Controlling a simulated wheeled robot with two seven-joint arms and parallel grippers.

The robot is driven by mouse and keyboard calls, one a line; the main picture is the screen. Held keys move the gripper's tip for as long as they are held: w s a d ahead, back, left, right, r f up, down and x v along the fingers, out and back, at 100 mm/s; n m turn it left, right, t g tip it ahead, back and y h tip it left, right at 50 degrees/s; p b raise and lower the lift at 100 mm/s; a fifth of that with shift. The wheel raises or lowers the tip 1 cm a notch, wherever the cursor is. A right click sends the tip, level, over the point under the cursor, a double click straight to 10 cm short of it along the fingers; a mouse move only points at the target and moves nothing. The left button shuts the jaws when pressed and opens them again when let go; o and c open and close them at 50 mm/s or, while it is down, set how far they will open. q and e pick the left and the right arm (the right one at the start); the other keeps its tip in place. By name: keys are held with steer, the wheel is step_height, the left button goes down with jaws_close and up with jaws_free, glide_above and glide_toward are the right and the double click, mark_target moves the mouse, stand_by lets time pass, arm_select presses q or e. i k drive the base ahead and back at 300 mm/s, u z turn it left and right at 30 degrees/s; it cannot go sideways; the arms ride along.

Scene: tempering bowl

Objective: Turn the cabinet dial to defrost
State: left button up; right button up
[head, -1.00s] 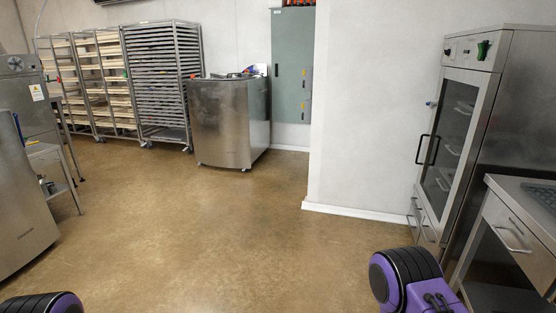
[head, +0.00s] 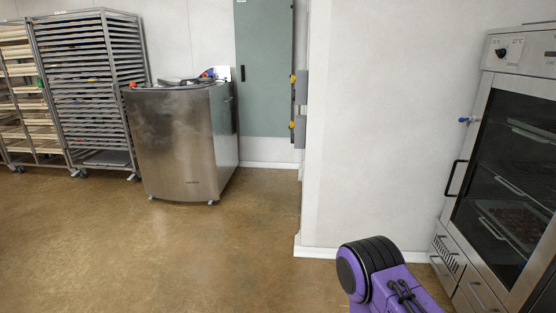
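A tall stainless cabinet with a glass door (head: 500,190) stands at the right edge of the head view. Its top panel carries a small dark dial (head: 500,53) near the left end; the setting marks are too small to read. The door looks shut, with a black handle (head: 456,177) on its left side. Trays show behind the glass. A purple and black part of my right arm shows at the bottom, in front of the cabinet and well below the dial. Neither of my grippers is in view.
A steel machine on casters (head: 180,145) stands at the back left, beside a tray rack (head: 92,85). A green-grey wall cabinet (head: 264,70) hangs behind. A white wall (head: 400,110) runs up to the glass-door cabinet. The brown floor (head: 200,255) ahead is clear.

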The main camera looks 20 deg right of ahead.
mark_target(502, 53)
steer(key=z, duration=0.5)
steer(key=i, duration=1)
steer(key=z, duration=1.65)
steer(key=i, duration=0.85)
steer(key=z, duration=0.65)
